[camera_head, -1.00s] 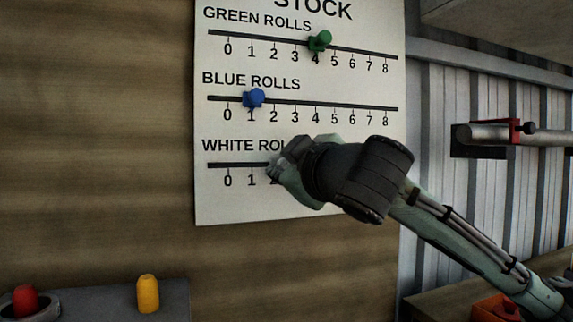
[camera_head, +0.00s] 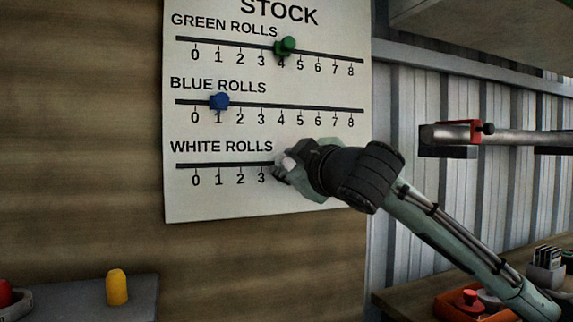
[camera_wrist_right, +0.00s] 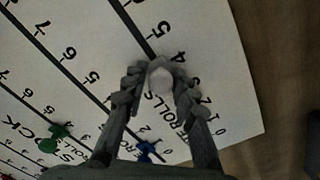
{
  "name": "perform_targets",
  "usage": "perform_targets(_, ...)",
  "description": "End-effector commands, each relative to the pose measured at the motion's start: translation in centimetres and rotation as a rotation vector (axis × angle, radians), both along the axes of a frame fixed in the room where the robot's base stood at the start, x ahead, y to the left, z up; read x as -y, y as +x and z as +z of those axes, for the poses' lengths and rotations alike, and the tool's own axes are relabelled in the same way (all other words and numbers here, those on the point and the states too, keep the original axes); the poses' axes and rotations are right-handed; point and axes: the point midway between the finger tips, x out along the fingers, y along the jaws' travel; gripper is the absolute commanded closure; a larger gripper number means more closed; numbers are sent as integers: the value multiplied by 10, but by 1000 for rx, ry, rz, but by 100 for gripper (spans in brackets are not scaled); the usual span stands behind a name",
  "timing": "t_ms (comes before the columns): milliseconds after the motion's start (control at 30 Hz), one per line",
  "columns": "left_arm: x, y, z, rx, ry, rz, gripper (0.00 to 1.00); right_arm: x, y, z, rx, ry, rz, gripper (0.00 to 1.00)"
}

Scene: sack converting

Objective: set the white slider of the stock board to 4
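The stock board (camera_head: 180,205) hangs on the wall with three slotted scales. The white slider (camera_head: 288,163) is a pale knob on the lowest scale, just right of the 3, and the gripper covers the numbers from there on. In the right wrist view the white slider (camera_wrist_right: 160,79) sits between the fingertips, close to the printed 4. My right gripper (camera_head: 283,168) is shut on it, fingers on both sides; it also shows in the right wrist view (camera_wrist_right: 160,76). My left gripper is not in view.
The green slider (camera_head: 285,46) is at 4 and the blue slider (camera_head: 219,101) at 1. A yellow knob (camera_head: 117,287) stands on a grey surface at lower left. A bar with a red clamp (camera_head: 462,132) and an orange tray (camera_head: 450,310) are at right.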

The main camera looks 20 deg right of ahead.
Motion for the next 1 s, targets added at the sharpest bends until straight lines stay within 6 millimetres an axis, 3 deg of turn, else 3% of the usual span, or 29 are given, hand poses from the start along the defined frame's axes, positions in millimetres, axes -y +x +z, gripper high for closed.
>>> perform_targets(100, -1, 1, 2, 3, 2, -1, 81, 0, 0, 0, 0, 0, 0, 58)
perform_targets(433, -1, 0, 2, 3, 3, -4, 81, 0, -4, 0, 0, 1, 0, 58)
perform_targets(800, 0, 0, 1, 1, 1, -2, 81, 2, -61, 0, -1, -1, 1, 58)
perform_targets(1000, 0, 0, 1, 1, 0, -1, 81, 3, -75, 0, -1, 0, -1, 58)
